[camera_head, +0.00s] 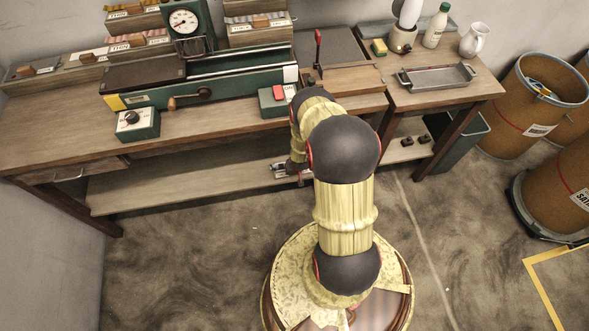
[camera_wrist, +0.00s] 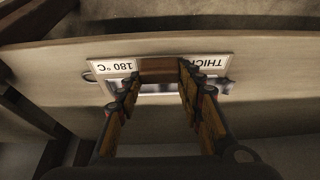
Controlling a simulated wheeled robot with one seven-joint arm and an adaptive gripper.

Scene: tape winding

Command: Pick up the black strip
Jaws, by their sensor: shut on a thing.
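I cannot make out a black strip for certain in either view. In the wrist view my gripper (camera_wrist: 158,92) is shut on a labelled piece with a brown block (camera_wrist: 160,67) between its fingers. White labels reading "180 °C" and "THICK" show upside down on either side of the block. A pale metal part shows below them. In the head view my gripper (camera_head: 290,171) is low, over or beside the lower shelf (camera_head: 200,180) under the bench, and my arm partly hides it. What hangs under the held piece is hidden.
The green machine (camera_head: 190,91) with a round dial stands on the wooden bench (camera_head: 60,130). Racks of labelled pieces (camera_head: 137,42) stand behind it. A metal tray (camera_head: 436,76) is on the right side table. Brown drums (camera_head: 520,105) stand at right. Open floor lies at front left.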

